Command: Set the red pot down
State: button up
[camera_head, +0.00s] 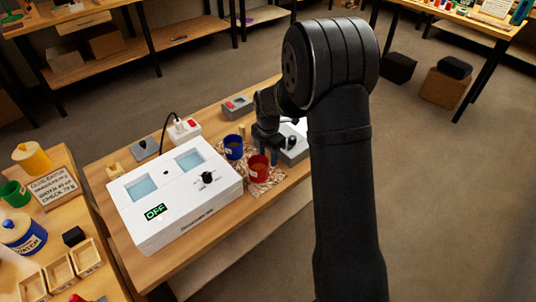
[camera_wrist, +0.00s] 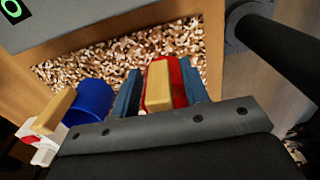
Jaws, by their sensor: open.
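The red pot (camera_head: 259,168) stands upright on a brown-and-white speckled mat (camera_head: 272,184) at the right of the white bath unit. In the wrist view the red pot (camera_wrist: 179,84) has a tan handle (camera_wrist: 158,86) facing me. My gripper (camera_wrist: 160,75) is open, with one blue-grey finger on each side of that handle. Whether a finger touches it I cannot tell. In the head view my gripper (camera_head: 270,148) is just behind the red pot. The blue pot (camera_head: 233,147) stands beside it on the mat and also shows in the wrist view (camera_wrist: 90,100).
The white unit (camera_head: 180,196) reads OFF and has two pale blue windows and a black knob. A socket block with a red switch (camera_head: 185,130) and grey boxes stand behind. A side table (camera_head: 85,250) at left holds yellow, green and blue pots and small wooden trays.

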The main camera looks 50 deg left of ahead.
notch_tip(320, 180, up, 12)
jog(key=shift+r, duration=0.1)
dwell(0.5)
notch_tip(320, 180, down, 13)
jog(key=shift+r, duration=0.15)
notch_tip(320, 180, up, 3)
jog(key=shift+r, duration=0.75)
jog(key=shift+o, duration=0.2)
